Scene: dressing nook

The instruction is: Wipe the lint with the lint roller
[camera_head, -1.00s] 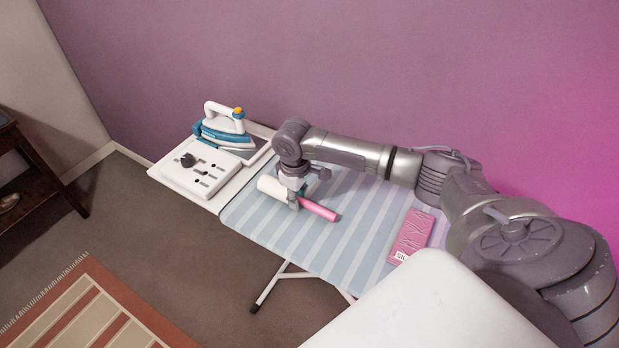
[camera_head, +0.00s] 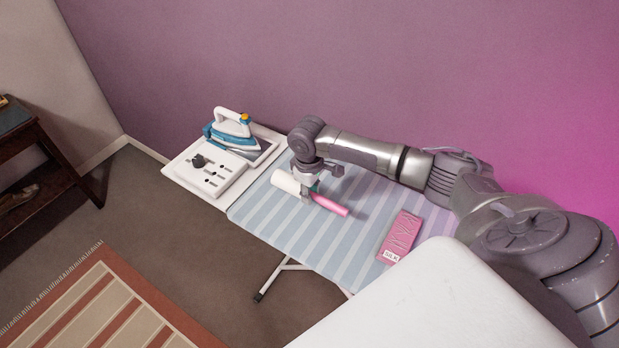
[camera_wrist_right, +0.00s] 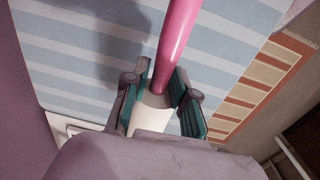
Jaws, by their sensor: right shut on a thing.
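The lint roller (camera_head: 331,206) has a pink handle and a white roll. It lies level, low over or on the striped ironing board (camera_head: 345,237); I cannot tell whether it touches the cloth. My right gripper (camera_head: 307,193) is shut on it from above, near where handle and roll meet. In the right wrist view the pink handle of the lint roller (camera_wrist_right: 176,40) points away between the fingers of the right gripper (camera_wrist_right: 158,92), with part of the white roll below. No lint can be made out. My left gripper is not in view.
A blue and white iron (camera_head: 230,131) stands on the board's white left end, beside a white panel (camera_head: 207,174) with a dark knob. A pink packet (camera_head: 401,237) lies on the board's right part. A purple wall rises behind. The striped cloth between roller and packet is clear.

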